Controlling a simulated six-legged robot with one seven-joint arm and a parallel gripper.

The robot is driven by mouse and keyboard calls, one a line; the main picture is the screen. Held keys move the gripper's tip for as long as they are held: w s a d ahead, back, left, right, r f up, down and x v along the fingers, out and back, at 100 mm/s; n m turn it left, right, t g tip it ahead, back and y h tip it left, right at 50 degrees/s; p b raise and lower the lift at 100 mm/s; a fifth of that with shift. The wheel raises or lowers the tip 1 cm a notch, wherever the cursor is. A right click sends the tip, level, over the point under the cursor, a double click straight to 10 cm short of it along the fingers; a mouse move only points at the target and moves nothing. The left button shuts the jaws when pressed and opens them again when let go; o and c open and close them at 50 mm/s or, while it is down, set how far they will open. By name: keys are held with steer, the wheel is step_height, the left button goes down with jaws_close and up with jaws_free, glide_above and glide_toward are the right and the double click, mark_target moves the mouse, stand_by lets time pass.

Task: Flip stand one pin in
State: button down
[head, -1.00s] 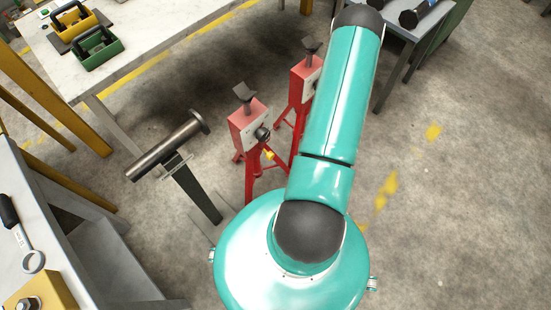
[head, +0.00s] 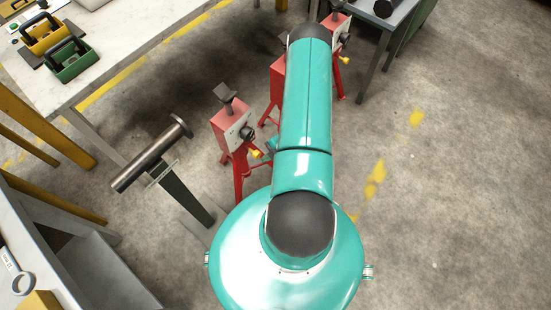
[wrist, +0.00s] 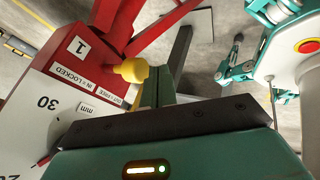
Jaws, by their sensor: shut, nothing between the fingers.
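The near red stand (head: 232,128) is upright on the floor left of my arm in the head view. In the wrist view the red stand (wrist: 75,55) fills the left side, with a "1" label and a plate reading in = locked, out = free. Its yellow pin knob (wrist: 132,70) sticks out beside that plate; a yellow knob (head: 257,153) also shows in the head view. My gripper (wrist: 165,118) is shut and empty, its dark jaw edge just below the knob in the picture. I cannot tell whether they touch, nor whether the pin is in or out.
More red stands (head: 277,80) and (head: 336,28) stand partly behind my arm. A workbench (head: 100,50) is at upper left, a grey table (head: 405,22) at upper right. Floor at right is clear.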

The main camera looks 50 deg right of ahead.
mark_target(257, 151)
steer(key=shift+w, duration=0.65)
steer(key=shift+w, duration=1.85)
steer(key=s+d+r, duration=0.4)
steer(key=s+r, duration=0.4)
steer(key=s, duration=0.1)
